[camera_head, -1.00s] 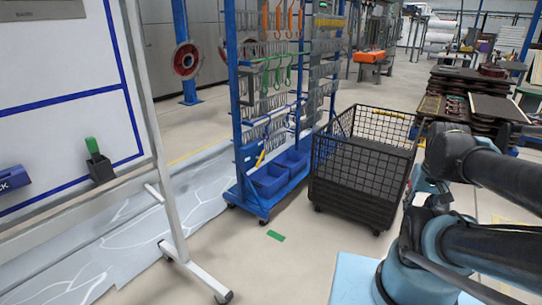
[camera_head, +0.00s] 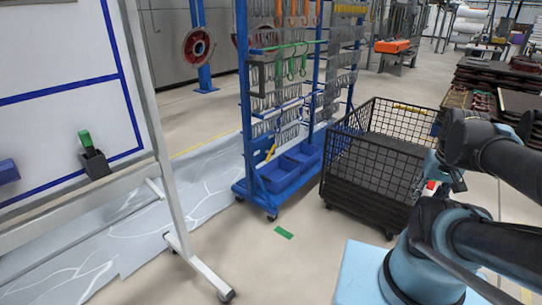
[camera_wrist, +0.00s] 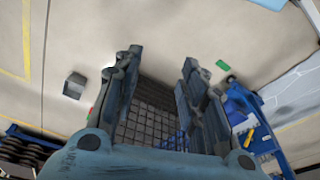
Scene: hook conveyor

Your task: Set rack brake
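The blue rack (camera_head: 250,130) stands upright on castors at the middle of the head view, hung with rows of metal hooks and holding blue bins low down. A small yellow handle-like part (camera_head: 271,153) sits on its lower left side; I cannot tell whether it is the brake or how it is set. Part of the rack (camera_wrist: 237,112), with the yellow part (camera_wrist: 249,137), shows at the right of the wrist view. My gripper (camera_wrist: 162,62) is open and empty in the wrist view, apart from the rack.
A black wire cart (camera_head: 372,175) stands right beside the rack. A white board on a wheeled frame (camera_head: 172,185) is at the left. A green floor marker (camera_head: 284,232) lies on clear floor in front of the rack. Stacked dark trays (camera_head: 500,85) stand at the right.

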